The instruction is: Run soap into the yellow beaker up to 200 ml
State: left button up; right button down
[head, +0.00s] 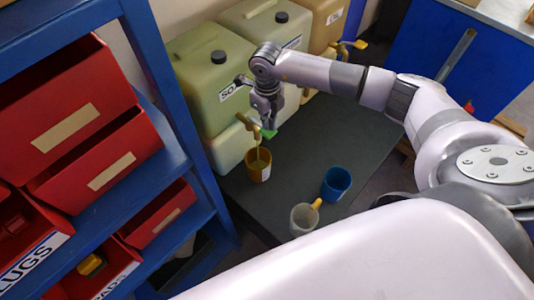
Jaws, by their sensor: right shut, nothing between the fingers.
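The yellow beaker (259,171) stands upright on the dark table, below the spout of a yellow tap (246,124) on the soap tank (205,100). A thin yellowish line runs from the spout down into the beaker, which looks like flowing soap. The liquid level and any marks are too small to read. My right gripper (269,133) points down beside the tap's handle, above and just right of the beaker. It is shut with nothing in it; I cannot tell whether it touches the handle. My left gripper is out of view.
A blue beaker (337,182) and a pale beaker with a yellow handle (304,218) stand nearer on the table (364,130). More tanks (270,30) line the back. A blue rack with red bins (97,170) is close on the left.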

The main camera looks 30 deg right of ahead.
notch_tip(320, 180, up, 8)
jog(key=p, duration=0.5)
dwell(0.7)
